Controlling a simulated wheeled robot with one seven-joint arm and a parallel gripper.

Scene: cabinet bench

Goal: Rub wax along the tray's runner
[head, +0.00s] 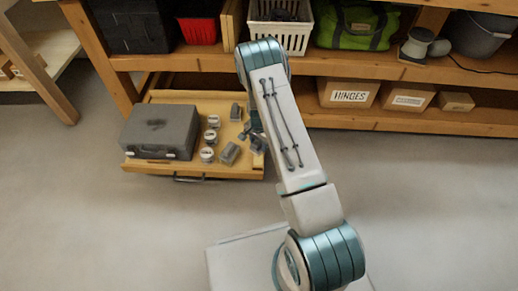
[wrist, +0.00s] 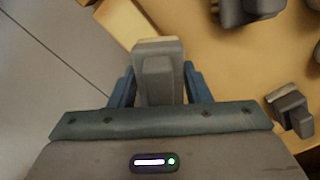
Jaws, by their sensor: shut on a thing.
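The wooden tray (head: 222,172) is pulled out below the bench, with a dark handle on its front. In the wrist view its tan floor (wrist: 215,65) fills the upper right. A pale wooden strip (wrist: 122,22) runs along the tray's edge; I cannot tell whether it is the runner. My gripper (wrist: 160,88) is shut on a grey block with a paler end (wrist: 158,70), which may be the wax. The block is over the tray's edge; I cannot tell whether it touches the wood. In the head view my arm partly hides the gripper and the tray's right side.
A grey case (head: 160,132) fills the tray's left part. Several round tins (head: 208,155) and grey blocks (head: 229,153) stand right of it. Cardboard boxes (head: 348,94) line the lower shelf on the right. The floor (head: 90,220) in front is clear.

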